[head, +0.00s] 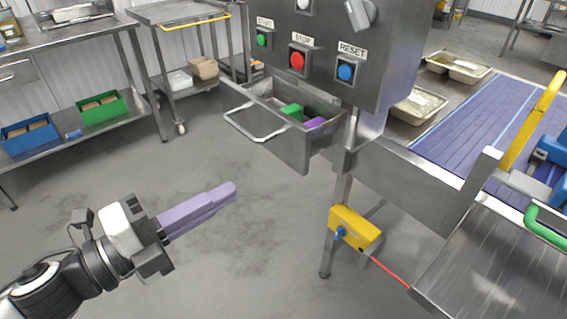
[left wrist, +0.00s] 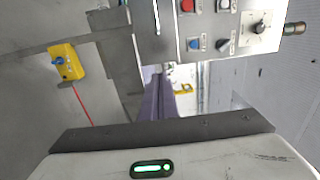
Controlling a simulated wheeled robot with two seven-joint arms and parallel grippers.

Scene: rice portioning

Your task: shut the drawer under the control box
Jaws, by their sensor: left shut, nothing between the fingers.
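The control box (head: 333,50) is a grey steel cabinet with green, red and blue buttons; it also shows at the top of the left wrist view (left wrist: 200,22). Under it the steel drawer (head: 308,150) stands pulled out, with a bar handle (head: 258,130) on its front. A green item and a purple item lie inside. My left gripper (head: 232,188) has purple fingers pressed together and holds nothing. It is in front of the drawer, lower and to the left, apart from it. In the left wrist view its fingers (left wrist: 157,98) point up toward the box. My right gripper is not in view.
A yellow box (head: 354,228) with a blue knob and a red cord is on the leg below the drawer. A conveyor with a blue belt (head: 480,120) and trays of food (head: 418,105) is at the right. Steel tables stand at the back left. The floor (head: 200,150) before the drawer is clear.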

